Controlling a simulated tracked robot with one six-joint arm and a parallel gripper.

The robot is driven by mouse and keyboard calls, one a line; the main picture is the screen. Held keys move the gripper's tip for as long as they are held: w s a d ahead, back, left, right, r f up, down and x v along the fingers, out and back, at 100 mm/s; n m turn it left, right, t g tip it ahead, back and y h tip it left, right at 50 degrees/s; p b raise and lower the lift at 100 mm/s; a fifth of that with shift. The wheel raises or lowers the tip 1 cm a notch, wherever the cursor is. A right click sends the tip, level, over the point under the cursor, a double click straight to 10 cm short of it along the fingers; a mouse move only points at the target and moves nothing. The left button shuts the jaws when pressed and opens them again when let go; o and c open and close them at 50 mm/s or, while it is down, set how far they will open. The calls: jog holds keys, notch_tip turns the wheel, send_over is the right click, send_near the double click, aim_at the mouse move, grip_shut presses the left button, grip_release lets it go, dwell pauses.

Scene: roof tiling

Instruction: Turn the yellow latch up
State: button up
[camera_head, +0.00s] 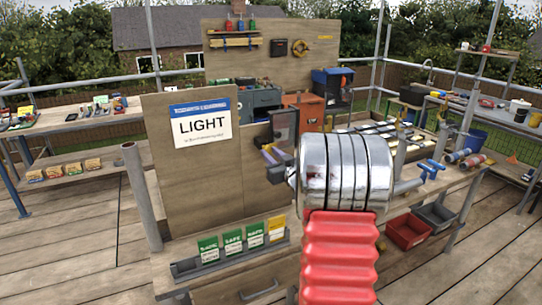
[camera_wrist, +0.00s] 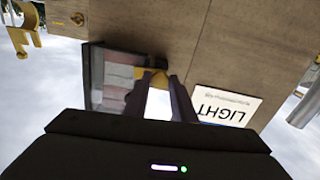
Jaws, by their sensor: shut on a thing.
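The yellow latch (camera_wrist: 150,74) shows in the wrist view at the edge of a dark-framed box on the wooden panel. My gripper (camera_wrist: 158,80) has its two fingertips closed on it, one on each side. In the head view my gripper (camera_head: 270,153) reaches the panel beside the dark box (camera_head: 284,126), and a small yellow spot shows by its fingers. My own arm hides much of this area in the head view. The latch's exact angle cannot be told, as the fingers cover part of it.
A LIGHT sign (camera_head: 200,124) is on the panel (camera_head: 180,180) near the latch; the wrist view shows it upside down. A yellow hook-like fitting (camera_wrist: 22,38) is at the wrist view's corner. Below the panel, a grey tray (camera_head: 187,269) holds green SAFE cards and a yellow one.

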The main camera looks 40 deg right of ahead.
jog(key=n, duration=0.4)
jog(key=shift+w+a+n, duration=0.1)
jog(key=shift+w+n, duration=0.05)
jog(key=shift+n, duration=0.15)
jog(key=n, duration=0.4)
jog(key=shift+r+n, duration=0.1)
jog(key=shift+n, duration=0.2)
jog(key=shift+a+n, duration=0.1)
jog(key=shift+n, duration=4)
jog(key=o, duration=0.8)
jog(key=shift+o, duration=1.3)
